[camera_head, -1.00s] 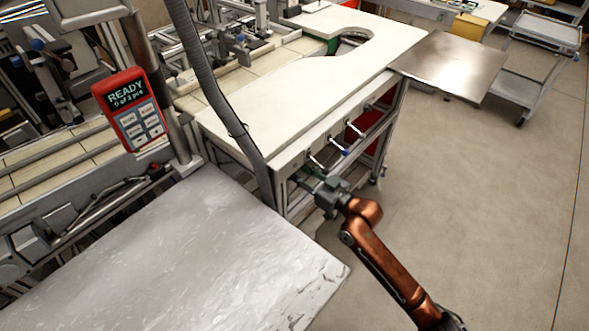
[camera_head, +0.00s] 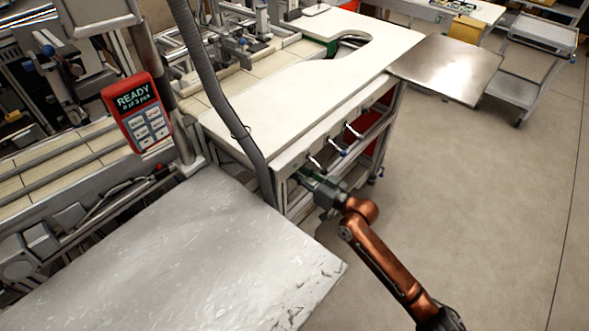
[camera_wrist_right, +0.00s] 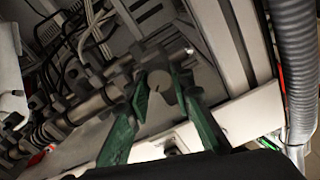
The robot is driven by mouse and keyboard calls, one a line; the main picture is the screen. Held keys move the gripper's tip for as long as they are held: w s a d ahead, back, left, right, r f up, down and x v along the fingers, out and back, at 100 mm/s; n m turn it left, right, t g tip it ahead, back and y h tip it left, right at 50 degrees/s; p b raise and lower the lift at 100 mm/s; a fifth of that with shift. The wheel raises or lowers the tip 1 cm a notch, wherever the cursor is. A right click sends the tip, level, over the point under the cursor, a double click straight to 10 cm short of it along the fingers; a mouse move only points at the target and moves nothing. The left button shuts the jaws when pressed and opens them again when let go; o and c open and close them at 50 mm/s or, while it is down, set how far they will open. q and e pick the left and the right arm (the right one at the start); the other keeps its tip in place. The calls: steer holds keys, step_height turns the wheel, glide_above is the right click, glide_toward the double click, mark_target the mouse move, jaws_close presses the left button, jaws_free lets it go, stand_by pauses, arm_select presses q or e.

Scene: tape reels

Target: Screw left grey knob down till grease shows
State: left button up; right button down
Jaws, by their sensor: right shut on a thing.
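My right gripper (camera_head: 306,177) reaches in under the near end of the white-topped table, its arm coming from the lower right. In the right wrist view its green fingers (camera_wrist_right: 164,88) stand on either side of a round light grey knob (camera_wrist_right: 159,82) and are shut on it. The knob's face is towards the camera, and shafts and fittings lie behind it. I cannot make out any grease. In the head view the knob is too small and hidden to tell. My left gripper is not in view.
The white-topped table (camera_head: 310,85) has several small levers (camera_head: 337,147) along its front edge. A grey hose (camera_head: 213,85) hangs before it. A red control panel (camera_head: 138,112) reads READY. A shiny grey sheet (camera_head: 190,255) fills the lower left. The floor (camera_head: 460,190) at right is clear.

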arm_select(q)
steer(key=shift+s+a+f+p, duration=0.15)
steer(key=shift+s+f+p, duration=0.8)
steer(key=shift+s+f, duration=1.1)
arm_select(e)
steer(key=shift+m, duration=2.1)
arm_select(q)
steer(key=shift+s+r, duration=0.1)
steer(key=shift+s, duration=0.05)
arm_select(e)
steer(key=c, duration=1.7)
jaws_free()
steer(key=v, duration=1.2)
